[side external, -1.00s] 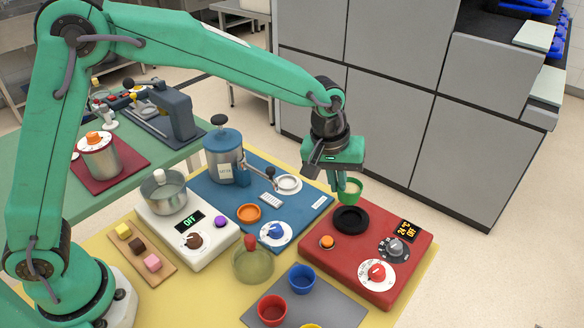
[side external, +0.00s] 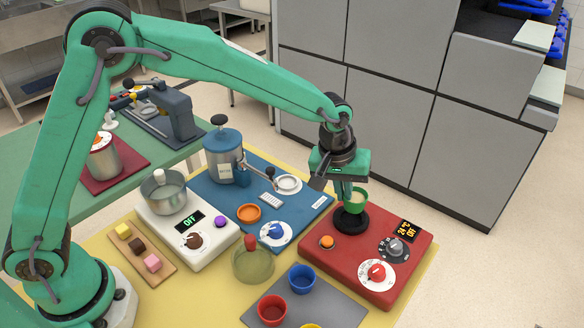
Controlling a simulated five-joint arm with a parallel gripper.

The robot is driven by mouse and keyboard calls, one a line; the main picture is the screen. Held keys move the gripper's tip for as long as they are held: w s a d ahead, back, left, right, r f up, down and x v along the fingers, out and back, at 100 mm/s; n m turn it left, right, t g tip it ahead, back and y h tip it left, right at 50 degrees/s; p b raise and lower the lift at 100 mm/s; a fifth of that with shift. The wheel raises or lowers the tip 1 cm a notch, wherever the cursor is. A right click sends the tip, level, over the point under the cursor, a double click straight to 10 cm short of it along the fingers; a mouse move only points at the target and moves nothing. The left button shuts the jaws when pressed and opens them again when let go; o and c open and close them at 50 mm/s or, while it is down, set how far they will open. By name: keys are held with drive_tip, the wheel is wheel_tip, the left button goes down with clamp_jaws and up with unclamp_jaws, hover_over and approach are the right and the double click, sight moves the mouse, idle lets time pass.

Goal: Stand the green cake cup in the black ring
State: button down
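The green cake cup (side external: 354,204) has a pale filling showing inside. It is upright at the black ring (side external: 350,222) on the red unit. The cup's lower part meets the ring in the picture; I cannot tell whether it is fully seated. My gripper (side external: 347,196) points down at the cup, with its fingers at the cup's left rim. The fingers appear shut on the cup's wall, though the far finger is partly hidden.
The red unit (side external: 322,261) carries an orange button (side external: 327,242), dials and a display. A grey tray (side external: 338,311) in front holds blue (side external: 301,278) and red (side external: 271,310) cups.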

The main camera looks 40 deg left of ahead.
drive_tip(key=shift+s+x, duration=0.15)
drive_tip(key=shift+x, duration=0.65)
drive_tip(key=shift+s+x, duration=0.15)
drive_tip(key=shift+x, duration=0.6)
drive_tip(key=shift+a+f, duration=0.2)
drive_tip(key=shift+f, duration=0.5)
idle(0.7)
drive_tip(key=c, duration=1.9)
unclamp_jaws()
drive_tip(key=shift+r, duration=0.1)
drive_tip(key=v, duration=1.1)
drive_tip(key=shift+a, duration=0.1)
